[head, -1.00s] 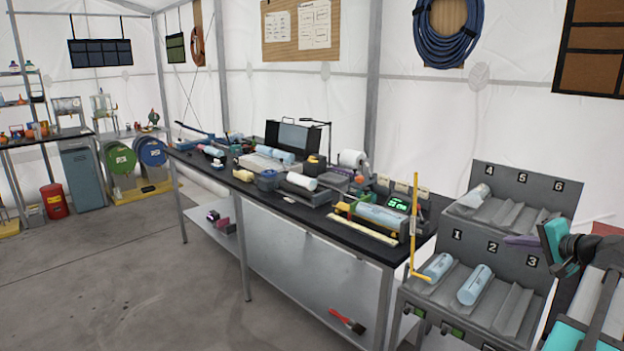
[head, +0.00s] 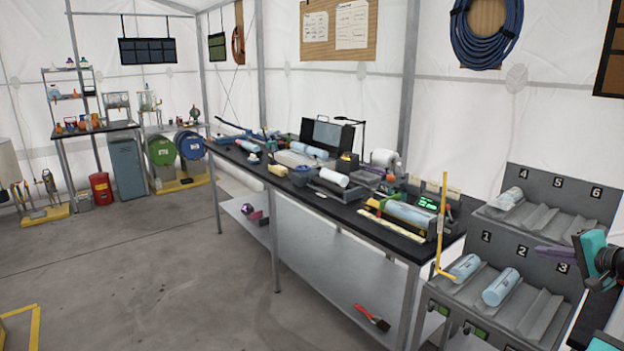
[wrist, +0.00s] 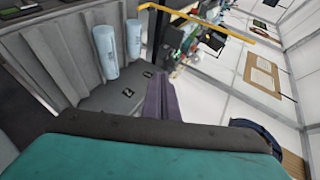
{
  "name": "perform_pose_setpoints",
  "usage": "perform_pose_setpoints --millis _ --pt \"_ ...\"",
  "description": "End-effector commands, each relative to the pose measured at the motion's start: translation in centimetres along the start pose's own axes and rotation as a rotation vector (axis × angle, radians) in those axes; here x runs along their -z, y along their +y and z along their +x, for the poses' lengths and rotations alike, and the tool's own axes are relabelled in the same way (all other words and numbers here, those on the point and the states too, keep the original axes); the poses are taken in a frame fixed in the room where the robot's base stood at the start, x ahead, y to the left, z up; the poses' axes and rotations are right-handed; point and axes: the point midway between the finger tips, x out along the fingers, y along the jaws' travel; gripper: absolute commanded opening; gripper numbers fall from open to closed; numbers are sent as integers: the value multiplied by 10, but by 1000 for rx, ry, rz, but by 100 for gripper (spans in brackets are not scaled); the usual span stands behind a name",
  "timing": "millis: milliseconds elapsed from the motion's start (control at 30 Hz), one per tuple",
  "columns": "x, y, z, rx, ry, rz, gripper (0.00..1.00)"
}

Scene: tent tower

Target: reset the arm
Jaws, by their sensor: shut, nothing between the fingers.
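My gripper (head: 556,256) is at the right edge of the head view, in front of the numbered rack (head: 527,252), with its dark purple fingers pointing left. In the wrist view the gripper (wrist: 161,95) has its fingers closed together, with nothing between them. It is apart from the light blue cylinders, as far as I can tell. One blue cylinder (head: 464,268) lies in slot 1 and another blue cylinder (head: 501,287) lies in slot 2.
A yellow bent rod (head: 441,232) stands beside the rack's left side. A long black workbench (head: 398,243) crowded with equipment runs to the rack's left. A red brush (head: 372,318) lies on its lower shelf. The grey floor (head: 150,280) at the left is open.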

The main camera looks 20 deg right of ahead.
Motion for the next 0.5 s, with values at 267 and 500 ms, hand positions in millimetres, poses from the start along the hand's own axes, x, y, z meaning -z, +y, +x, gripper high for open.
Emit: perform_pose_setpoints --millis 267,500 --pt "-34 -2 45 3 -78 -2 0" --pt "-94 5 113 -3 -201 6 0"
